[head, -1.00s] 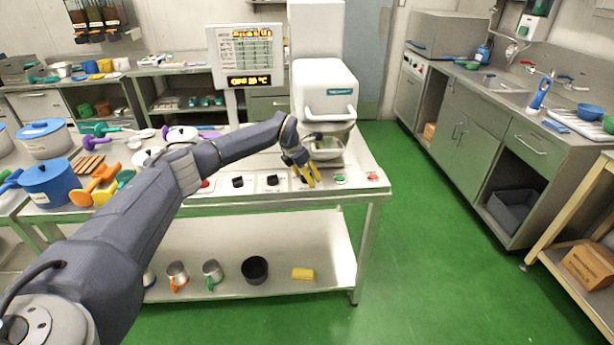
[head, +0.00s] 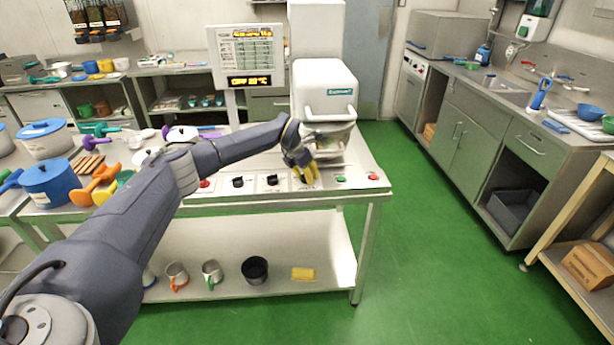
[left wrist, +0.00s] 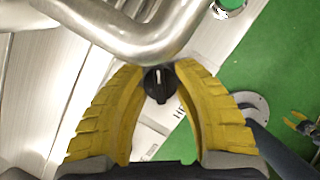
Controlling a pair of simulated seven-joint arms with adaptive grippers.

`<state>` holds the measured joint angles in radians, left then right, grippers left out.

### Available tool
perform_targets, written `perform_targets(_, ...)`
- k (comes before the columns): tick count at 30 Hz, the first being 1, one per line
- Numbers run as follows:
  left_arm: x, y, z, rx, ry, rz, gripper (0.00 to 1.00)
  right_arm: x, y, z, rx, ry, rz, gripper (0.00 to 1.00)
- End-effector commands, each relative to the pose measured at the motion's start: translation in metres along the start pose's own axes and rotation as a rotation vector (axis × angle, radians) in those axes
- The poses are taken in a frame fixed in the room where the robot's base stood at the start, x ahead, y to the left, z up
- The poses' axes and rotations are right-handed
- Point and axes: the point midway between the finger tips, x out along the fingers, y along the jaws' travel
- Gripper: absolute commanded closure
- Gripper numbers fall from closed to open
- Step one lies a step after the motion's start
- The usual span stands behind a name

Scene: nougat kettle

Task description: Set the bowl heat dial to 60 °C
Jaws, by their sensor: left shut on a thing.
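A black dial (left wrist: 159,84) with a white pointer line sits between the yellow fingertips of my left gripper (left wrist: 160,72) in the left wrist view. The fingers are shut on it. A partly hidden label beside it seems to begin "HE". The pointer line runs up and down in that view. In the head view my left gripper (head: 306,176) is down at the front panel of the steel table and covers this dial. The display (head: 250,81) seems to read OFF and about 20 °C, but it is blurred. My right gripper (left wrist: 303,126) shows small over the floor, fingers apart.
Two other black dials (head: 238,182) (head: 271,180) and a red button (head: 204,184) lie left of my gripper; a green button (head: 340,179) and a red one (head: 373,176) lie right. The mixer (head: 325,90) and its bowl stand close behind. A steel bar (left wrist: 150,35) passes close to the fingers.

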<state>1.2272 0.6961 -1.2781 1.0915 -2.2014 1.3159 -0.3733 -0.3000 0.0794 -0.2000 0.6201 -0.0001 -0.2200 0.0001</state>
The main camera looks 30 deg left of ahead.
Motion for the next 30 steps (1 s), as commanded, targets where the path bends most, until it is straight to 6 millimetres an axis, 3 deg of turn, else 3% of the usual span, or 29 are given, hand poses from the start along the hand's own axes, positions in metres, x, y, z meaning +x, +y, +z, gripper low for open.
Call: perform_targets(30, 0.0003, 0.0009, -0.0002, -0.851, 0.0, 0.355, 0.98, 0.0, -0.0001, 0.0002, 0.0, 0.0, 0.0, 0.56)
